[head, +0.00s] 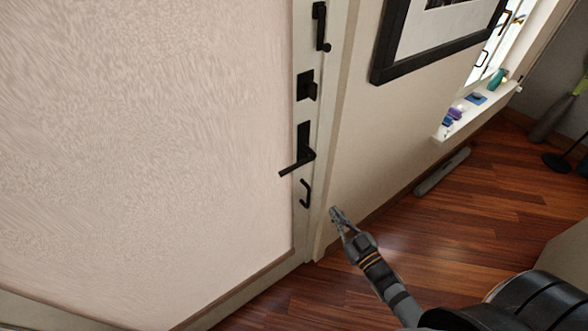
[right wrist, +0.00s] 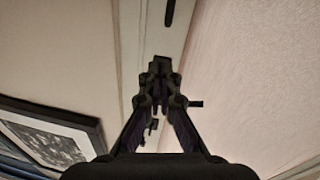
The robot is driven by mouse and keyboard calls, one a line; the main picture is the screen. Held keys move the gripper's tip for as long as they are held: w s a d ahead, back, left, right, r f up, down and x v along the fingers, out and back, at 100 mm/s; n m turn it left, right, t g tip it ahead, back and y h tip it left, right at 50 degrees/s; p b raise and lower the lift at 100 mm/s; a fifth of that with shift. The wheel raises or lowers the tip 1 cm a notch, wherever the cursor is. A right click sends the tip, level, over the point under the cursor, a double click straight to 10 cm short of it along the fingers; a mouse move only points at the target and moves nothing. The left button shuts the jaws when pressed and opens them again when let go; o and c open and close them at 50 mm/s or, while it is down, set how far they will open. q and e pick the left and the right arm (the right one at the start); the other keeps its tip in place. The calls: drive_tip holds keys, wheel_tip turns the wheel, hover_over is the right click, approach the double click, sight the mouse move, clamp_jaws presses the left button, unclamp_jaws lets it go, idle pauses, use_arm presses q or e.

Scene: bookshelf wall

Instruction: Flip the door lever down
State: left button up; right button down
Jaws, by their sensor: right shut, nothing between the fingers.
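The black door lever (head: 296,164) sits on a black plate on the white door edge in the head view. Its bar points left across the pale door, sloping slightly down in the picture. My right gripper (head: 335,213) is shut and empty, below and to the right of the lever and apart from it in the head view. In the right wrist view my right gripper (right wrist: 160,98) covers most of the lever hardware; a short black bar, likely the lever (right wrist: 197,103), sticks out to the right of the fingers. My left gripper is not in view.
A black knob (head: 307,88) and a long handle (head: 320,27) are above the lever. A small curved pull (head: 305,193) is below it. A framed picture (head: 427,34) hangs on the right wall. A windowsill (head: 478,112) holds small items. Wood floor (head: 470,215) is open at right.

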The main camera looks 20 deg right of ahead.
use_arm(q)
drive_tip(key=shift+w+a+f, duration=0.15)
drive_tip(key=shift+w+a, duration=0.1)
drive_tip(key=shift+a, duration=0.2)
use_arm(e)
drive_tip(key=s+a+r+n+t+y, duration=0.1)
drive_tip(key=a+r+y, duration=0.1)
drive_tip(key=r, duration=0.5)
drive_tip(key=a+r+n+t+y, duration=0.1)
drive_tip(key=a+r+y, duration=0.2)
drive_tip(key=r, duration=0.5)
drive_tip(key=shift+s+a+r+n+t, duration=0.2)
drive_tip(key=shift+s+a+n+t, duration=0.1)
drive_tip(key=shift+s+a+n, duration=0.15)
